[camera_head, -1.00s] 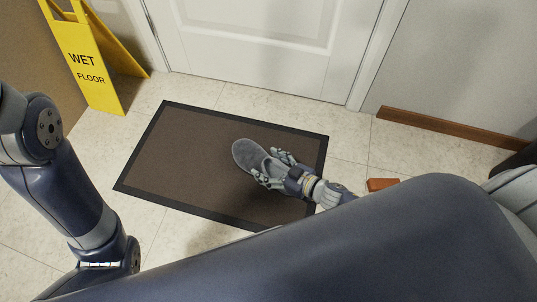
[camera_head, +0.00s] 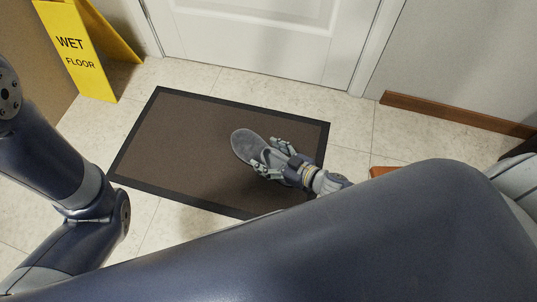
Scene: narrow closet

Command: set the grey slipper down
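The grey slipper (camera_head: 244,143) is over the right half of the brown doormat (camera_head: 180,135) with the dark border, its toe pointing up and left. My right gripper (camera_head: 268,158) is at the slipper's heel end, with its fingers on either side of the slipper and closed on it. I cannot tell whether the sole touches the mat or is a little above it. My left gripper is out of view; only the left arm shows at the left edge.
A yellow wet floor sign (camera_head: 85,50) stands at the upper left. A white door (camera_head: 270,35) is behind the mat. An orange-brown block (camera_head: 379,172) lies right of the mat, partly hidden by my arm. The mat's left half is bare.

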